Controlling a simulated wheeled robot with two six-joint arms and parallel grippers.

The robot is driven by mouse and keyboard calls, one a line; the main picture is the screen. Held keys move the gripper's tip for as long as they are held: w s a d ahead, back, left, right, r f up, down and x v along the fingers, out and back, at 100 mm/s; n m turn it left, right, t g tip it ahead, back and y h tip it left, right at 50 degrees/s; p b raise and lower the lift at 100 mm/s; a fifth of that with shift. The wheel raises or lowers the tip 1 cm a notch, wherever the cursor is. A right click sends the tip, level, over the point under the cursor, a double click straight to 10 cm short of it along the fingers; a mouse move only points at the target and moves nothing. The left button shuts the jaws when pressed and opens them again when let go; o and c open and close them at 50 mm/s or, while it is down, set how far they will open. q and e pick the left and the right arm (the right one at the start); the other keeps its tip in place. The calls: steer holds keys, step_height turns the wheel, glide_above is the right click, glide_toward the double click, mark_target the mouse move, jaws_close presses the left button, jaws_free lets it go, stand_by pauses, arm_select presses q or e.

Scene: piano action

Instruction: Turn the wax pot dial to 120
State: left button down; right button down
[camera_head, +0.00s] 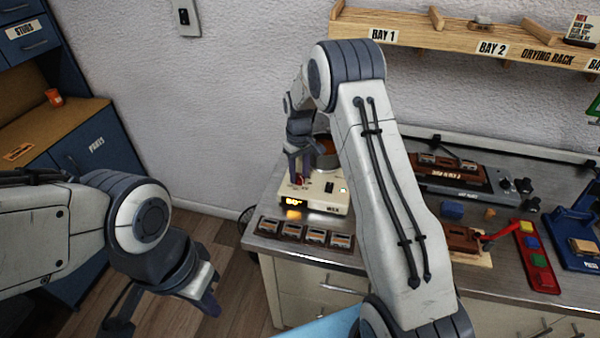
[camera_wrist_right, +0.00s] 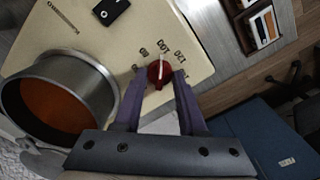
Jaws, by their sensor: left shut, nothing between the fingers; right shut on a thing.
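The cream wax pot unit (camera_head: 325,192) stands on the left end of the workbench. Its small lit display reads what looks like 80. In the right wrist view its round pot (camera_wrist_right: 62,98) holds orange-brown wax. The red dial (camera_wrist_right: 159,76) has a white pointer, which points up near the 100 mark, between neighbouring number marks. My right gripper (camera_head: 300,177) reaches down to the unit, its two purple fingers shut on the dial from both sides. My left gripper (camera_head: 168,308) is shut and empty, low at the left, away from the bench.
Several small framed pieces (camera_head: 305,234) lie in a row along the bench's front edge before the unit. A brown block with a red handle (camera_head: 500,234) and a coloured strip (camera_head: 537,258) lie to the right. A wooden rack (camera_head: 455,40) hangs on the wall above.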

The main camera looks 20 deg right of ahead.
mark_target(300, 176)
steer(key=m, duration=0.4)
steer(key=shift+s+m, duration=0.1)
steer(key=shift+m, duration=2.5)
steer(key=shift+c, duration=2.3)
jaws_free()
steer(key=shift+r, duration=0.15)
steer(key=shift+r, duration=0.35)
step_height(300, 176, up, 10)
steer(key=b, duration=0.2)
steer(key=shift+f, duration=0.2)
